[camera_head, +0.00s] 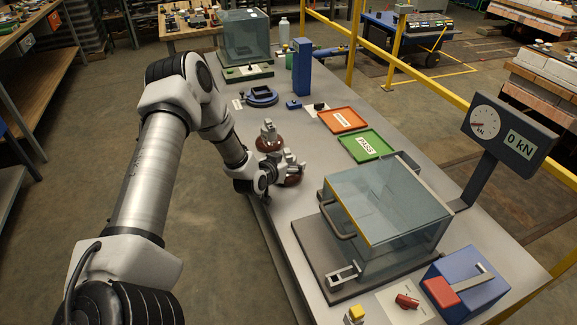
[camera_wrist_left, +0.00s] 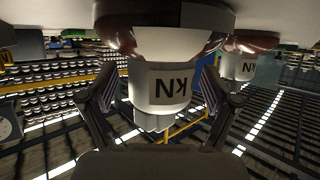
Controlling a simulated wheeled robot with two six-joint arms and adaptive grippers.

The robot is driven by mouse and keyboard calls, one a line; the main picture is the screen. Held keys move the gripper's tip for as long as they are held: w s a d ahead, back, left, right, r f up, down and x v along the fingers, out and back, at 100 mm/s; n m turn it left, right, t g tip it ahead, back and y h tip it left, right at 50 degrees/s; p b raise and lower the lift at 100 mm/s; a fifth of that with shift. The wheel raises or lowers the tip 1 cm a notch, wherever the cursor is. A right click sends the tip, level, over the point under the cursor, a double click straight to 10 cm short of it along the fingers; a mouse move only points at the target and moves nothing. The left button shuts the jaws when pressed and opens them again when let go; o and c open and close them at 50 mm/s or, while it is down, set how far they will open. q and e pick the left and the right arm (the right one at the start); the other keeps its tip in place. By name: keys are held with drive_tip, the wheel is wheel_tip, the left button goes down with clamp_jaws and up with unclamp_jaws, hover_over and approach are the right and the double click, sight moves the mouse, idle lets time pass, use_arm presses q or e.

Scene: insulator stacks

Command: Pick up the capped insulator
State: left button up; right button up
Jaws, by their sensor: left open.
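Two brown disc insulators with grey metal caps stand on the grey table in the head view. The far insulator (camera_head: 269,142) is clear of my arm. The near insulator (camera_head: 294,180) is partly hidden by my left gripper (camera_head: 283,168). In the left wrist view, which is upside down, the near insulator's pale cap (camera_wrist_left: 165,90), marked KN, is between the open fingers of my left gripper (camera_wrist_left: 158,105). Its brown disc shows at the top edge. The far insulator (camera_wrist_left: 243,58) shows behind it. My right gripper is not in view.
A clear-walled test box (camera_head: 385,205) with a handle stands to the right, near a 0 kN gauge (camera_head: 503,135). An orange tray (camera_head: 343,119) and a green PASS tray (camera_head: 366,145) lie beyond. A blue post (camera_head: 302,68) stands farther back.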

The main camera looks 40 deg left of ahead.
use_arm(q)
drive_tip(key=shift+s+r, duration=0.15)
drive_tip(key=shift+r, duration=0.05)
drive_tip(key=shift+s+r, duration=0.1)
drive_tip(key=shift+s, duration=0.05)
drive_tip(key=c, duration=1.6)
clamp_jaws()
drive_tip(key=shift+r, duration=0.1)
